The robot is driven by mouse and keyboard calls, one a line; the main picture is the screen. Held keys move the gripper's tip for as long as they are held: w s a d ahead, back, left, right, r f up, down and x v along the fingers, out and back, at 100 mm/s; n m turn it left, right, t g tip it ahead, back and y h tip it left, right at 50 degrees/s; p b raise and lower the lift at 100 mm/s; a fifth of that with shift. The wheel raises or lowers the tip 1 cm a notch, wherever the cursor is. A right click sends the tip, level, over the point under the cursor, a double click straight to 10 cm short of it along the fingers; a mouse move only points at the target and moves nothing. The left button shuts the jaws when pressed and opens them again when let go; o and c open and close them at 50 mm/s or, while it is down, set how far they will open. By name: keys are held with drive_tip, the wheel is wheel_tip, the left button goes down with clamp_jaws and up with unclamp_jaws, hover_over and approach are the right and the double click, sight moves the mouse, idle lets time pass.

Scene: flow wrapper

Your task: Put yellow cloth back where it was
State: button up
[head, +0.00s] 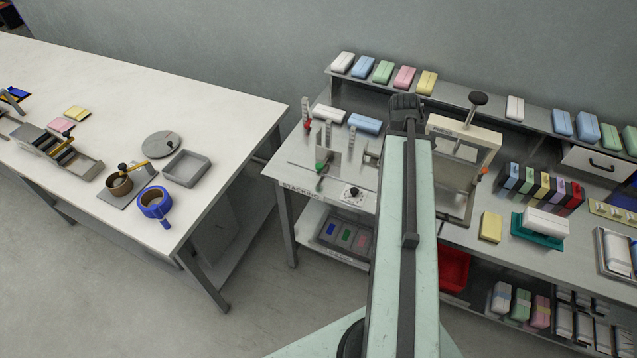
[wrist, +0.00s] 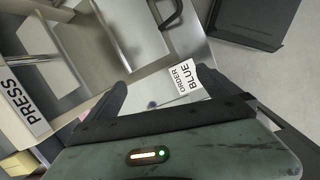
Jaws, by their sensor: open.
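Several yellow folded pieces show in the head view, and I cannot tell which is the task's cloth. One yellow piece (head: 490,227) lies on the bench right of the press. Another yellow piece (head: 426,82) stands in the row on the back shelf. A yellow piece (head: 77,113) lies on the left table beside a pink one. In the wrist view a pale yellow thing (wrist: 20,164) shows at the lower left, partly cut off. My gripper (head: 405,103) is over the back of the bench, left of the press. Its fingers (wrist: 180,98) are apart, with no cloth between them.
The press (head: 465,135) with its frame and knob stands right of my arm. An "ORDER BLUE" card (wrist: 184,80) shows beyond my fingers. A teal tray (head: 537,232) holding white packs and a rack of coloured blocks (head: 540,187) stand on the right bench.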

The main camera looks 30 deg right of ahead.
drive_tip(key=w+a+m+y, duration=0.1)
drive_tip(key=w+a, duration=0.4)
drive_tip(key=a, duration=1.4)
drive_tip(key=w+a+m+t+y, duration=0.1)
drive_tip(key=w+a+m, duration=0.3)
drive_tip(key=a, duration=1.5)
drive_tip(key=shift+w+f, duration=0.35)
drive_tip(key=shift+w, duration=0.9)
drive_tip(key=shift+a, duration=0.1)
